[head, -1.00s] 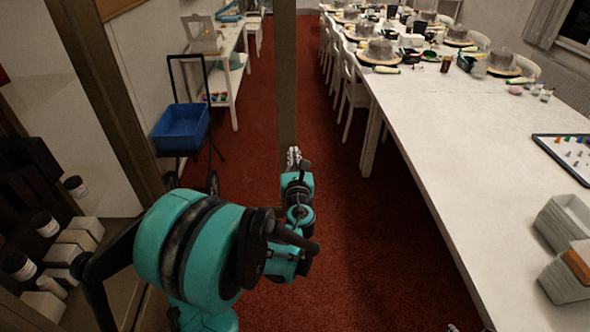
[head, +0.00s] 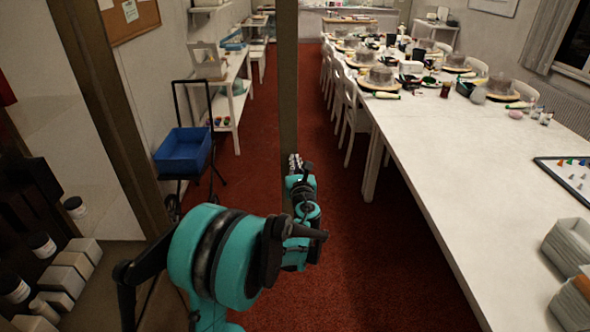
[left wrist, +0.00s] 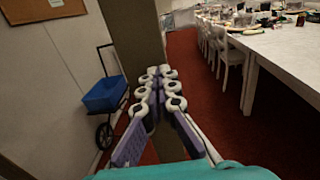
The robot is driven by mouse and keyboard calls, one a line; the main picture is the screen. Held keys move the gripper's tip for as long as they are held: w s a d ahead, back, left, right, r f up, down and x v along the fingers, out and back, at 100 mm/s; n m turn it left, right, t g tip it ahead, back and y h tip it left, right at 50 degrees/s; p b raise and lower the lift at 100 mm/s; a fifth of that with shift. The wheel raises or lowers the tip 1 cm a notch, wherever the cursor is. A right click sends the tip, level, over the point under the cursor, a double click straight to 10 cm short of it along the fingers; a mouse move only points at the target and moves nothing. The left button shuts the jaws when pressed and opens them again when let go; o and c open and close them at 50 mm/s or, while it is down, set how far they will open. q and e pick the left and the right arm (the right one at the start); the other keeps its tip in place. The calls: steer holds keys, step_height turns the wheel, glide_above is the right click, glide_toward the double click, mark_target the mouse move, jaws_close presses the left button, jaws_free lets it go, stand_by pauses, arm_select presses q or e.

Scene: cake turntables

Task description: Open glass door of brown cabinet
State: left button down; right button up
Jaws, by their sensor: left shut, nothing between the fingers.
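The brown cabinet (head: 112,120) is at the left of the head view, its inside partly visible. A second brown upright (head: 287,80), which looks like the free edge of its glass door, stands out mid-view. The room shows through between the two uprights, so the pane is hard to make out and the door appears swung open. My left gripper (head: 295,163) is shut and empty at this upright's lower visible part; contact is unclear. In the left wrist view the shut fingers (left wrist: 160,88) lie in front of the upright (left wrist: 137,35). My right gripper is out of view.
White boxes (head: 70,265) and dark-lidded jars (head: 43,245) stand in the cabinet. A blue cart (head: 183,150) is beyond the uprights. A long white table (head: 450,170) with chairs lines the right. Red carpet (head: 370,260) is clear between.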

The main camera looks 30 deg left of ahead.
arm_select(q)
steer(key=w+a+n+g+y, duration=0.3)
steer(key=w+a, duration=0.6)
steer(key=w, duration=0.2)
steer(key=shift+g+y+p, duration=0.3)
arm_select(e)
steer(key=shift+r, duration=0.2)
arm_select(q)
steer(key=shift+d+f, duration=0.15)
steer(key=p+v, duration=0.2)
steer(key=v, duration=1.1)
steer(key=shift+d, duration=0.5)
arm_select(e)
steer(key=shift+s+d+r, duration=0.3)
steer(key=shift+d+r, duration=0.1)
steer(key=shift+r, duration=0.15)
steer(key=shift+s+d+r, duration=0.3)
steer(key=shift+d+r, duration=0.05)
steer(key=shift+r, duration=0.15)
